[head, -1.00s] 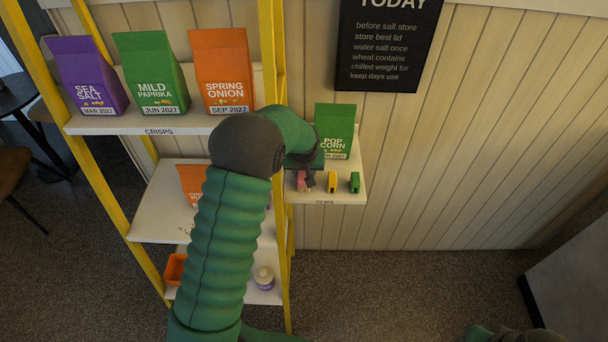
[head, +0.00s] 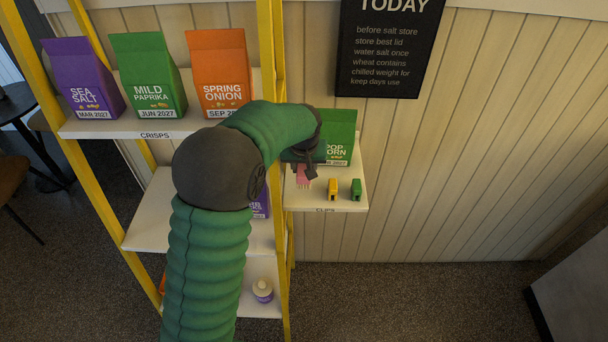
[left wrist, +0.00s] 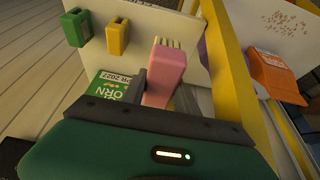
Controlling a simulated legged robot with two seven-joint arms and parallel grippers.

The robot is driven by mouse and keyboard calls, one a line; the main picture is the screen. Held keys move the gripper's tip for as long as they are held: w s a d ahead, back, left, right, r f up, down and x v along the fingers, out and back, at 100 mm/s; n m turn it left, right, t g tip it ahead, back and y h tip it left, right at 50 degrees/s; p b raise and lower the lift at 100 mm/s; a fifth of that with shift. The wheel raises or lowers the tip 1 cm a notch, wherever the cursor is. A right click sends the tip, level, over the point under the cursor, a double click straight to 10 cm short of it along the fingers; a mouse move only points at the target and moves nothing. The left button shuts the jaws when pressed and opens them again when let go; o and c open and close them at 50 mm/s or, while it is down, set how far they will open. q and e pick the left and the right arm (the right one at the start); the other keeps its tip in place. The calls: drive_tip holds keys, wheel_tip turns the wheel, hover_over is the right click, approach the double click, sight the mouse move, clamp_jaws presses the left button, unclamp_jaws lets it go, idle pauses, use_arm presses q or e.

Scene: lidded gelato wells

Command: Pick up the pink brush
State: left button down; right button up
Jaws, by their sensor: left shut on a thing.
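The pink brush (left wrist: 166,72) with pale bristles is between the fingers of my left gripper (left wrist: 162,92) in the left wrist view. The gripper is shut on its body, and the bristle end points away from the gripper. In the head view the brush (head: 303,178) shows just below my left gripper (head: 305,163), at the left part of the small side shelf (head: 345,203). I cannot tell whether it still touches the shelf. My forearm and wrist hide part of the shelf's back. My right gripper is out of view.
A yellow clip (head: 333,189) and a green clip (head: 356,189) stand to the right of the brush. A green popcorn bag (head: 340,138) stands close behind my gripper. A yellow rack post (head: 272,60) is just left. Crisp bags fill the upper left shelf.

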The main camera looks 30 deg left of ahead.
use_arm(q)
drive_tip(key=s+d+b, duration=0.5)
drive_tip(key=s+d, duration=0.4)
drive_tip(key=s, duration=0.6)
drive_tip(key=shift+s+d, duration=0.15)
drive_tip(key=shift+d, duration=0.05)
